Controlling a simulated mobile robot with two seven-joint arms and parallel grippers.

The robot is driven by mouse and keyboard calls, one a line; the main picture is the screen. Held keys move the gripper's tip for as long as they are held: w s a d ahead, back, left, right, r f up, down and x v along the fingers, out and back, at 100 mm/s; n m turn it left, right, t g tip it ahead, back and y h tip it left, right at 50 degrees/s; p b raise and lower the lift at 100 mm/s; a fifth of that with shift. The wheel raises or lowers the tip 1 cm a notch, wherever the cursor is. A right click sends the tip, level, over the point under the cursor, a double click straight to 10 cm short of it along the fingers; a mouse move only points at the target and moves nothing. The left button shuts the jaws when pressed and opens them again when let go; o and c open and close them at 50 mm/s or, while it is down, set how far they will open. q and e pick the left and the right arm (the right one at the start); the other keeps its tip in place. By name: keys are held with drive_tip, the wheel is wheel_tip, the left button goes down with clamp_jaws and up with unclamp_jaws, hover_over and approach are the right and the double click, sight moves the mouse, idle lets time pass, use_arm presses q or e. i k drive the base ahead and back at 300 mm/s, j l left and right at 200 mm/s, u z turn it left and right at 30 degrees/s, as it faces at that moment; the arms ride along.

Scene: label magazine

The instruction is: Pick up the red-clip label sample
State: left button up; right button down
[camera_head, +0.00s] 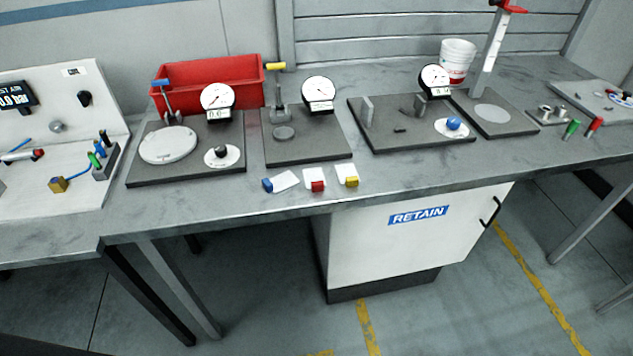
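The red-clip label sample (317,186) lies near the front edge of the grey bench. It is a small white label with a red clip at its front end. A blue-clip sample (268,185) lies to its left and a yellow-clip sample (351,181) to its right. The red-clip sample lies apart from both, with narrow gaps. Neither of my grippers shows in the head view.
Dark gauge plates (318,152) with dials stand behind the samples. A red bin (215,75) and a white bucket (457,60) stand at the back. The bench front (420,168) is clear right of the samples. A RETAIN cabinet (400,250) stands below.

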sight(315, 179)
drive_tip(key=z, duration=1.7)
drive_tip(key=k+j, duration=0.25)
drive_tip(key=j, duration=0.15)
drive_tip(key=k+j, duration=0.25)
drive_tip(key=j, duration=0.2)
drive_tip(key=k+j, duration=0.25)
drive_tip(key=j, duration=0.15)
